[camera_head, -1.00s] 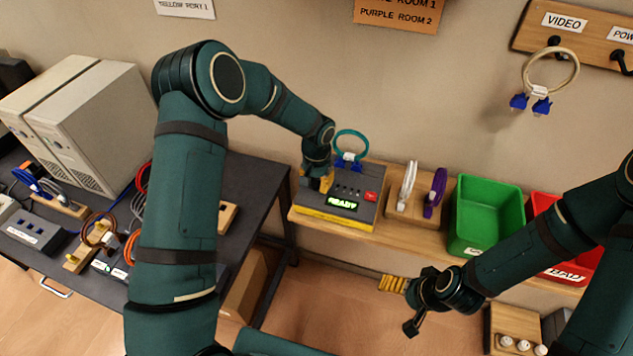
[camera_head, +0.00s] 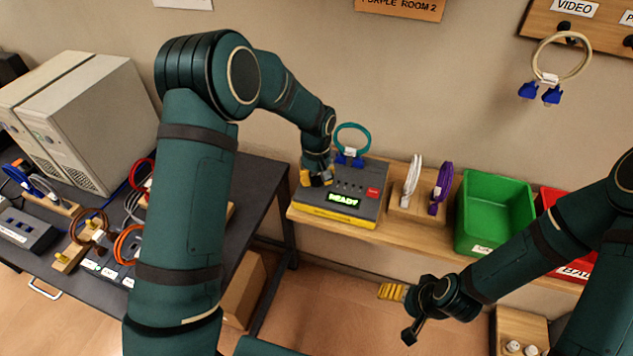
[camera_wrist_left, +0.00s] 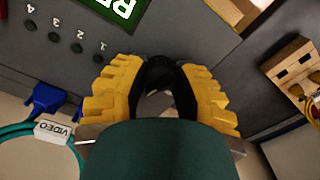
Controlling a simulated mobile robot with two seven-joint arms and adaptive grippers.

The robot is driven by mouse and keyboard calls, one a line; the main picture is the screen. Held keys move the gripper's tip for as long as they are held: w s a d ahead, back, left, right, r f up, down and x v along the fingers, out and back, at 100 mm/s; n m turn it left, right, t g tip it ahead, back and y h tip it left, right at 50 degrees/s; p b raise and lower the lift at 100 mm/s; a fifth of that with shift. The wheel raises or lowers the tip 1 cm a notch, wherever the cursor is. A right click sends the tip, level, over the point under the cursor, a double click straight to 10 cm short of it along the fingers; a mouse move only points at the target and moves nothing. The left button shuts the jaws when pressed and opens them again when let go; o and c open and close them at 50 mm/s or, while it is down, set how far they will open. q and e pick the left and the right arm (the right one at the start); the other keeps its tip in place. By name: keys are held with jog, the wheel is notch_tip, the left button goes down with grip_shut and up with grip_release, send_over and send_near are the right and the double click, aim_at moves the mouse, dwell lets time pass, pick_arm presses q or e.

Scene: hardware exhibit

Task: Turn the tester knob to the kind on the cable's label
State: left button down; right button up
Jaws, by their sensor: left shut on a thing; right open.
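The tester (camera_head: 345,199) is a dark grey box with a yellow front edge, a red button and a lit green screen reading READY, on the wooden shelf. A teal cable (camera_head: 353,139) with blue plugs stands at its back. My left gripper (camera_head: 316,179) is at the tester's left side. In the left wrist view its yellow fingers (camera_wrist_left: 160,95) are shut on the black knob (camera_wrist_left: 160,78); the knob's pointer and markings are mostly hidden. My right gripper (camera_head: 402,311) is open and empty, in front of the shelf.
A wooden holder (camera_head: 423,213) with white and purple cables stands right of the tester, then a green bin (camera_head: 493,216) and a red bin. A beige cable (camera_head: 561,62) hangs under VIDEO on the wall rack. The dark table at left holds computers and cables.

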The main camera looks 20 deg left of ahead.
pick_arm(q)
jog(key=n, duration=0.2)
jog(key=shift+n+b, duration=0.3)
jog(key=shift+n, duration=0.1)
jog(key=n, duration=0.3)
jog(key=shift+n, duration=0.3)
jog(key=n, duration=0.2)
jog(key=shift+n, duration=0.3)
jog(key=shift+n+p, duration=0.8)
jog(key=shift+n, duration=1.1)
jog(key=c, duration=0.6)
grip_release()
jog(key=shift+c, duration=0.2)
